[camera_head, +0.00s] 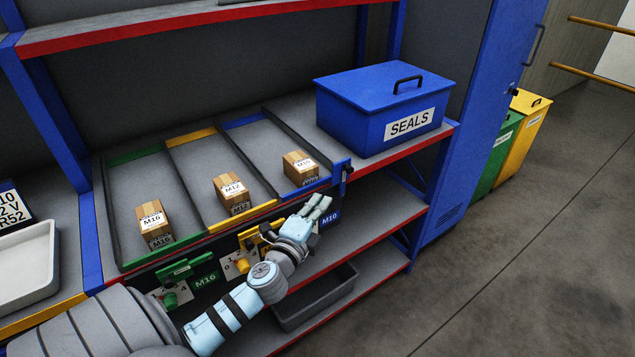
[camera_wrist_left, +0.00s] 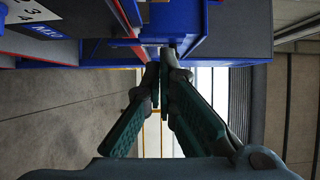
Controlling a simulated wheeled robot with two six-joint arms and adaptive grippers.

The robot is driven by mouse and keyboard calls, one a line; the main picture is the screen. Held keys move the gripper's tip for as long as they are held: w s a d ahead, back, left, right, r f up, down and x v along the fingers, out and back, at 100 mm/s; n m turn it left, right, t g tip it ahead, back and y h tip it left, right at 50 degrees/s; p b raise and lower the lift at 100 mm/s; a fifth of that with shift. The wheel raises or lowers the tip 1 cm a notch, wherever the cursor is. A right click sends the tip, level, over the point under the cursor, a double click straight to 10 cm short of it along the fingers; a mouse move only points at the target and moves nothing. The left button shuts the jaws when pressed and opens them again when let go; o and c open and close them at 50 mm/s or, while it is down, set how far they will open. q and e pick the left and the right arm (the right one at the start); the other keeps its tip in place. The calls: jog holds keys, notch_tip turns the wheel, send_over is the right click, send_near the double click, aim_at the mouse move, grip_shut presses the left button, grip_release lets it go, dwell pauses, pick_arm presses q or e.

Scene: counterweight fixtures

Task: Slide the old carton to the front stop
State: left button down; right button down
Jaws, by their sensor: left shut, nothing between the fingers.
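Three small brown cartons sit in separate lanes on the shelf: the M16 carton (camera_head: 154,223) in the green lane, the M12 carton (camera_head: 232,195) in the yellow lane and the M10 carton (camera_head: 300,168) in the blue lane. Each stands near the front of its lane; which one is the old carton I cannot tell. A coloured front lip (camera_head: 250,214) runs along the lanes. My left gripper (camera_head: 320,206) is shut and empty, in front of the shelf and just below the M10 carton's lane. In the wrist view its fingertips (camera_wrist_left: 165,62) are together. My right gripper is not in view.
A blue SEALS box (camera_head: 384,110) stands on the shelf right of the lanes. A grey bin (camera_head: 315,300) sits on the lower shelf. Green and yellow dials and M16 and M10 labels line the shelf front. The floor (camera_head: 530,240) at right is clear.

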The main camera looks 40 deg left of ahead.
aim_at(312, 179)
pick_arm(q)
jog(key=w+a, duration=0.1)
jog(key=w, duration=0.1)
jog(key=w+a, duration=0.3)
jog(key=w, duration=0.1)
jog(key=shift+w+a+f, duration=0.1)
jog(key=shift+w+a, duration=0.1)
jog(key=shift+a, duration=0.65)
jog(key=shift+d, duration=0.1)
jog(key=shift+a+b, duration=0.6)
jog(key=shift+a, duration=0.35)
